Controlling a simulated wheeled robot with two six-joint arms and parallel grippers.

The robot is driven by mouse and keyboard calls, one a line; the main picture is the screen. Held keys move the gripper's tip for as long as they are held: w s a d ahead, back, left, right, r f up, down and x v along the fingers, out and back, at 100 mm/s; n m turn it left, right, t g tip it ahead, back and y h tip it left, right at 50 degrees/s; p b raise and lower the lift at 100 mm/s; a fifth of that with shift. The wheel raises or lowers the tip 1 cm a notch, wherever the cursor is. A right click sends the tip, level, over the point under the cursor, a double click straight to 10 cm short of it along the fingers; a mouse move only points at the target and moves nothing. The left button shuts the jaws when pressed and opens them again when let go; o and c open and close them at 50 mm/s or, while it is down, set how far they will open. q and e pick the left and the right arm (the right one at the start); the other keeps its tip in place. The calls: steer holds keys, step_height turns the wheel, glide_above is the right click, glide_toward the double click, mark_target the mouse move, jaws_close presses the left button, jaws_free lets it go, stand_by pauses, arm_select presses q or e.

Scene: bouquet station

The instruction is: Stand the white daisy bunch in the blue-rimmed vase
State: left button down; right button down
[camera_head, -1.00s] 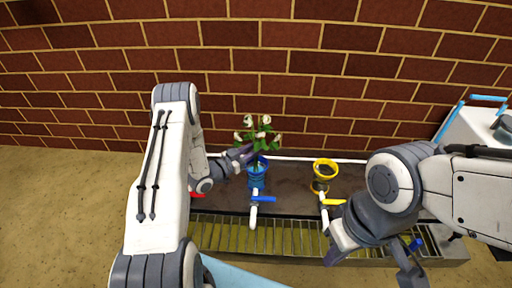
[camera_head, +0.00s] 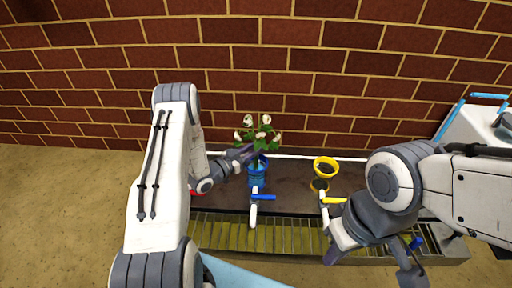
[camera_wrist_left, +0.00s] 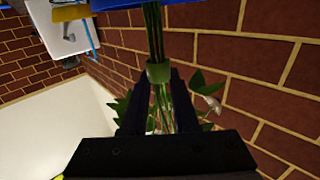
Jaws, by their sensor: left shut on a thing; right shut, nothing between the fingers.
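My left gripper (camera_head: 250,152) is shut on the white daisy bunch (camera_head: 262,132), at the wrapped stems. The bunch is roughly upright, white flowers up, directly over the blue-rimmed vase (camera_head: 257,180). In the left wrist view the green stems (camera_wrist_left: 154,35) run from the green band (camera_wrist_left: 159,72) between the fingers toward the blue rim (camera_wrist_left: 190,4). The stem ends are hidden, so I cannot tell how deep they sit. My right gripper (camera_head: 332,257) is shut and empty near the front of the trough, right of the vase.
A yellow-rimmed vase (camera_head: 325,167) stands to the right on the dark counter (camera_head: 290,185). Taps with a blue lever (camera_head: 264,198) and a yellow lever (camera_head: 334,200) stand in front. A grated trough (camera_head: 285,236) runs along the front, and a brick wall (camera_head: 300,60) is behind.

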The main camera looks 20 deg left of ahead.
stand_by(0.3)
arm_select(q)
steer(key=c, duration=0.6)
jaws_free()
steer(key=shift+f, duration=0.1)
steer(key=p+v, duration=0.4)
steer(key=v, duration=0.6)
steer(key=shift+s+a+p, duration=0.15)
steer(key=shift+s+p, duration=0.1)
steer(key=shift+p, duration=0.1)
